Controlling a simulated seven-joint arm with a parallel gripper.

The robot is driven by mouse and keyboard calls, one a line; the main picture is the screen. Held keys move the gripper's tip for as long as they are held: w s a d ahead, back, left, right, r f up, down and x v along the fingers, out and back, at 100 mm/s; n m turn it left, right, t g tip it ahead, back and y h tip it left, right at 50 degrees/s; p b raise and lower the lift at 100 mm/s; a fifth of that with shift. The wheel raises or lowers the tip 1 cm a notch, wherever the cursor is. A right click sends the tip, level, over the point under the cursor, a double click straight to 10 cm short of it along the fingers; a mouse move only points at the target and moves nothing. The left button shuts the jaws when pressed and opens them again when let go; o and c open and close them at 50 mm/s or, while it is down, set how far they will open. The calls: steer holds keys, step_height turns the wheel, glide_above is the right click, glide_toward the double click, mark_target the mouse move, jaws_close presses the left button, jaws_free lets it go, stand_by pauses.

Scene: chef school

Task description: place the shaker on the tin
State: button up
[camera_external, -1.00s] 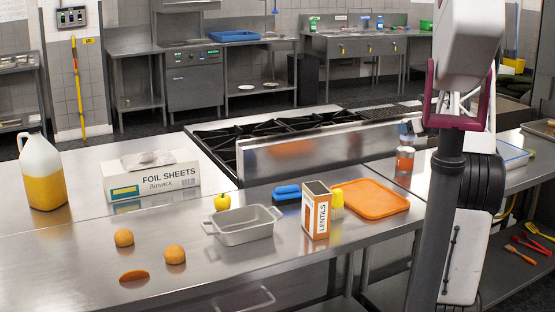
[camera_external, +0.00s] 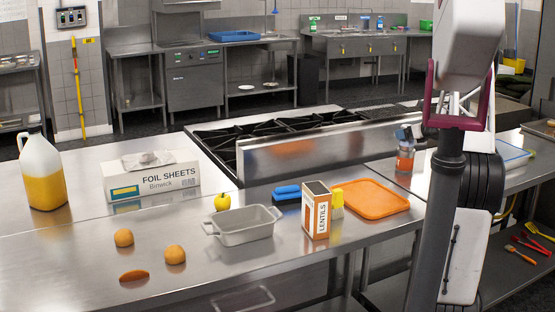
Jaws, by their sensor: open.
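The shaker (camera_external: 405,161), a small orange-red cylinder, stands upright on the steel counter right of the orange tray. The grey rectangular tin (camera_external: 240,226) with two end handles sits on the front counter, left of the lentils box, and looks empty. The rest of my gripper is hidden behind my arm.
A lentils box (camera_external: 316,211) and a yellow item (camera_external: 337,203) stand between the tin and the orange tray (camera_external: 371,197). A yellow fruit (camera_external: 222,202) and a blue item (camera_external: 286,193) lie behind the tin. Buns (camera_external: 175,254) lie at front left. The steel stove side (camera_external: 320,158) rises behind.

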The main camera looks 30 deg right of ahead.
steer(key=shift+r, duration=0.15)
steer(key=shift+s, duration=0.15)
steer(key=v, duration=1.1)
steer(key=shift+s+r, duration=0.25)
steer(key=shift+s, duration=0.05)
stand_by(0.5)
steer(key=s+a+r+n+g+y, duration=0.1)
steer(key=s+a+n+g, duration=0.3)
steer(key=a, duration=0.8)
steer(key=s+a+r+n+g+y, duration=0.1)
steer(key=s+a+r+n, duration=0.1)
steer(key=a+n, duration=0.7)
steer(key=s+a+r+n+g+y, duration=0.1)
steer(key=s+a+n+g, duration=0.15)
steer(key=a, duration=1.15)
steer(key=s+a+f+n+g+h, duration=0.1)
steer(key=s+a+n+h, duration=0.1)
steer(key=s+a+n, duration=0.3)
steer(key=s+a+f+n+g+h, duration=0.1)
steer(key=s+a+n, duration=0.4)
steer(key=s, duration=0.6)
steer(key=s+a+f+n+g+h, duration=0.1)
steer(key=s+a+n+h, duration=0.1)
steer(key=s+a+n, duration=0.4)
steer(key=s+n, duration=0.2)
steer(key=s, duration=0.1)
steer(key=shift+f+h, duration=0.2)
steer(key=shift+h, duration=0.2)
